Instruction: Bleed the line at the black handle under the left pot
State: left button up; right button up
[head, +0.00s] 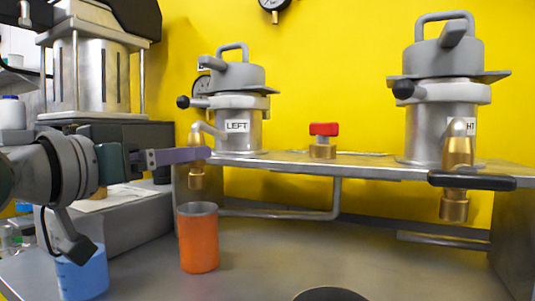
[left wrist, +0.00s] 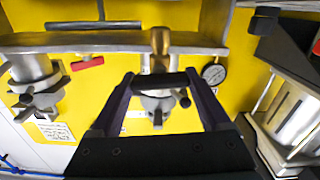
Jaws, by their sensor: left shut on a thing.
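The left pot (head: 236,105), labelled LEFT, stands on a grey shelf with a brass valve (head: 197,180) below its spout. In the left wrist view the brass valve (left wrist: 160,45) and the black handle (left wrist: 148,84) lie between my fingers. My left gripper (head: 205,154) is shut on the black handle, in front of the valve. In the head view the purple finger hides the handle. An orange cup (head: 198,240) stands upright on the bench below the left valve. My right gripper is in neither view.
The right pot (head: 440,110) has its own brass valve and black handle (head: 472,181). A red-handled valve (head: 323,136) sits between the pots. A blue cup (head: 82,272) stands at the lower left. A pipe (head: 337,200) runs under the shelf. The middle of the bench is clear.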

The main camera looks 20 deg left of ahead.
pick_arm(q)
jog(key=c, duration=0.4)
jog(key=shift+r+m+p, duration=0.15)
jog(key=shift+m+p, duration=0.55)
jog(key=shift+c, duration=0.4)
jog(key=o, duration=1.2)
jog(key=s, duration=1)
jog(key=shift+a+p, duration=0.35)
jog(key=shift+p, duration=0.05)
